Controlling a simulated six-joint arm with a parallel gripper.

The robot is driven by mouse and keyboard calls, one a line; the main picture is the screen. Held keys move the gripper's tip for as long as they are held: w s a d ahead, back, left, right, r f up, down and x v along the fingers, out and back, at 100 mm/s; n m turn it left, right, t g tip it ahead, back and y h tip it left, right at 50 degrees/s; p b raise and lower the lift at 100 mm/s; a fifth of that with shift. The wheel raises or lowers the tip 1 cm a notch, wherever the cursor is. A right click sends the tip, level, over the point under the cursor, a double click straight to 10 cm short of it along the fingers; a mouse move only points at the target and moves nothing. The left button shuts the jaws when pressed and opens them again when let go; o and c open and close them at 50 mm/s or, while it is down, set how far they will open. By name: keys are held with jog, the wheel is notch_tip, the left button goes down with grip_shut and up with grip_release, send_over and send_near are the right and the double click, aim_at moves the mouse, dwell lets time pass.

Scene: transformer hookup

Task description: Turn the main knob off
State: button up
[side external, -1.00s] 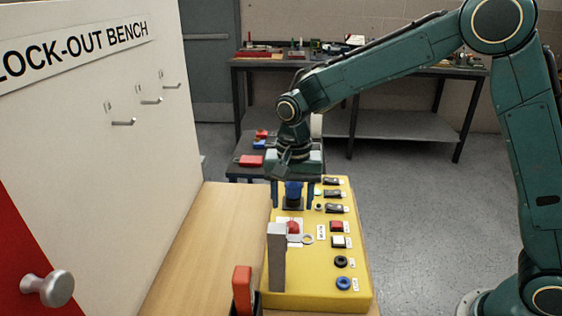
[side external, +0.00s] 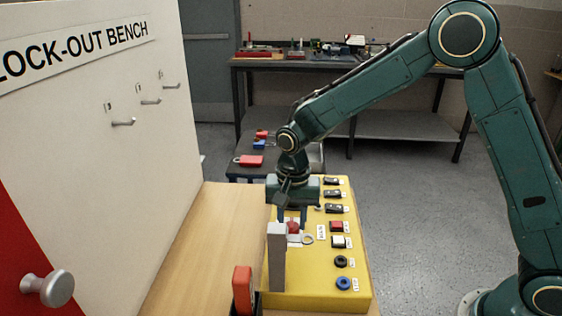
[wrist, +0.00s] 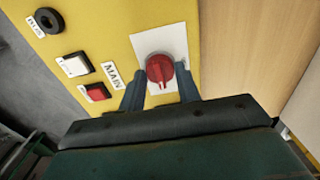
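The main knob (wrist: 159,69) is a round red knob with a raised ridge, on a white plate (wrist: 150,40) beside a label reading MAIN (wrist: 113,76). In the side view the knob (side external: 293,227) sits on the yellow panel (side external: 310,288), behind a grey upright post. My gripper (side external: 292,216) points down over it. In the wrist view its two blue-grey fingers are apart, one on each side of the knob's lower part. I cannot tell whether they touch it. The knob's ridge runs roughly toward the gripper body.
The grey upright post (side external: 277,262) stands close in front of the knob. A red-handled block (side external: 242,288) is nearer the camera. Bare wood (side external: 205,250) is left.

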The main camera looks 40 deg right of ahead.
jog(key=c, duration=0.3)
jog(key=shift+c, duration=0.2)
jog(key=shift+n, duration=0.5)
jog(key=n, duration=1.2)
jog(key=shift+n, duration=0.3)
jog(key=n, duration=0.4)
jog(key=shift+n, duration=0.3)
